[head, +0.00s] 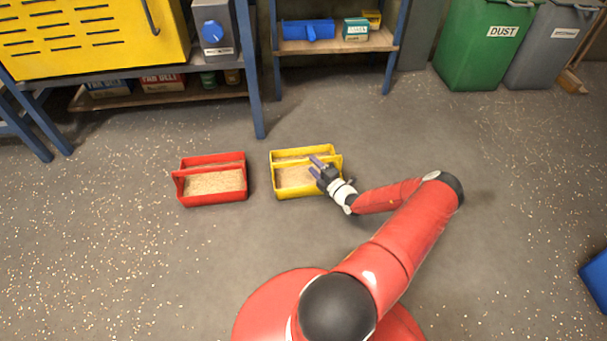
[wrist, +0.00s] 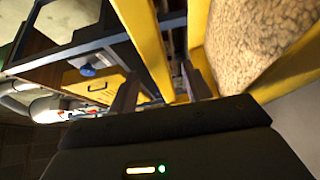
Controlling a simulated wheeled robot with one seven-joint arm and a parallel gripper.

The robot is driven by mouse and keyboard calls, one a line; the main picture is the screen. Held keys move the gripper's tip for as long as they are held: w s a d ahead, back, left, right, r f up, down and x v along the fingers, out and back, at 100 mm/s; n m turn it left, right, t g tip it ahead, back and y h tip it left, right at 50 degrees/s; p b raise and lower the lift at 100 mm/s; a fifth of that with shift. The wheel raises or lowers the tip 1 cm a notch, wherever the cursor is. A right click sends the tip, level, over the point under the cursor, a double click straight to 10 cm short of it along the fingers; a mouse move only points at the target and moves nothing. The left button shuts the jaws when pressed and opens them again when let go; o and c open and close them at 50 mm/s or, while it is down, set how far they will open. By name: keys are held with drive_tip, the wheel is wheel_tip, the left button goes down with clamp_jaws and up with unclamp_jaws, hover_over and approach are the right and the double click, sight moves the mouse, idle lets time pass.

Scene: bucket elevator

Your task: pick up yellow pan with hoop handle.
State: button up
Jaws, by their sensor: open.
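The yellow pan (head: 306,190) sits on the floor in the head view, a box-like pan with tan grain inside and a hoop handle across its top. My gripper (head: 317,166) is at the pan's right side, near the handle. In the wrist view the yellow handle bar (wrist: 150,47) runs between the two dark fingers of my gripper (wrist: 160,92), which are apart. The pan's grain (wrist: 255,35) fills the upper right of that view. I cannot tell whether a finger touches the handle.
A red pan (head: 212,202) with similar grain stands to the left of the yellow one. Behind are a blue-legged bench with a yellow machine (head: 90,35), a shelf (head: 340,42), and a green dust bin (head: 482,45).

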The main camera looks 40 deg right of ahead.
sight(309, 162)
drive_tip(key=w, duration=0.4)
drive_tip(key=shift+w+a+b, duration=0.2)
drive_tip(key=shift+a+b, duration=0.15)
drive_tip(key=shift+w, duration=0.45)
drive_tip(key=shift+c, duration=0.4)
clamp_jaws()
drive_tip(key=shift+r, duration=0.25)
